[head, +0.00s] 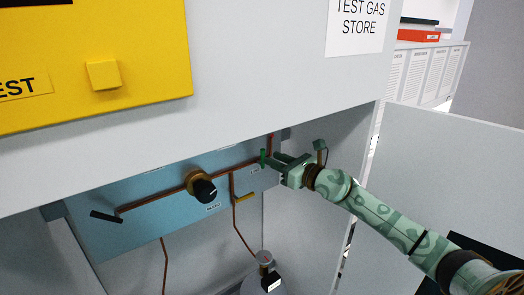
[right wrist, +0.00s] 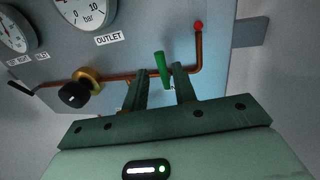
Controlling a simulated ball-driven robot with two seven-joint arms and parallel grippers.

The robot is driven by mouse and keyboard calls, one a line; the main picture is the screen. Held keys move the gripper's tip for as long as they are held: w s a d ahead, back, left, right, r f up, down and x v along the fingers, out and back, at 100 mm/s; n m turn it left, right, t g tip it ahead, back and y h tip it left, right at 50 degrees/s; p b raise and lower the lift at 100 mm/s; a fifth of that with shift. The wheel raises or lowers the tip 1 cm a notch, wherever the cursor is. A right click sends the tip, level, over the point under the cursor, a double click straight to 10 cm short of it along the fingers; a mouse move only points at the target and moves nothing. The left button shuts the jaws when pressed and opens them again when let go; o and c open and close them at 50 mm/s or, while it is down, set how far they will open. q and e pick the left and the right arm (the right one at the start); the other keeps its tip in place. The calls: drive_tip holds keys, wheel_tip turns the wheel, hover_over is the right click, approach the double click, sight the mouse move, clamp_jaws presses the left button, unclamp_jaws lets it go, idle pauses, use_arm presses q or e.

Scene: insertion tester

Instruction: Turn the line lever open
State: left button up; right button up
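The green lever (head: 263,158) is on the copper pipe at the right end of the blue panel. In the right wrist view the green lever (right wrist: 162,70) stands nearly upright, slightly tilted, across the pipe. I take it as the line lever; its label is mostly hidden. My right gripper (head: 275,161) reaches in from the right, close to the lever. In the right wrist view my right gripper's fingers (right wrist: 160,78) are apart, with the lever showing between their tips. I cannot tell whether either finger touches it. My left gripper is not in view.
The panel (head: 140,225) also carries a black knob (head: 205,190), a yellow lever (head: 244,198) and a black lever (head: 106,217). Gauges (right wrist: 85,10) sit above the pipe. A cylinder (head: 264,275) stands below. The cabinet's front (head: 250,85) overhangs; an open door (head: 450,170) is right.

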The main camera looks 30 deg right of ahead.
sight(264, 154)
drive_tip(key=x, duration=0.5)
drive_tip(key=shift+w, duration=0.35)
clamp_jaws()
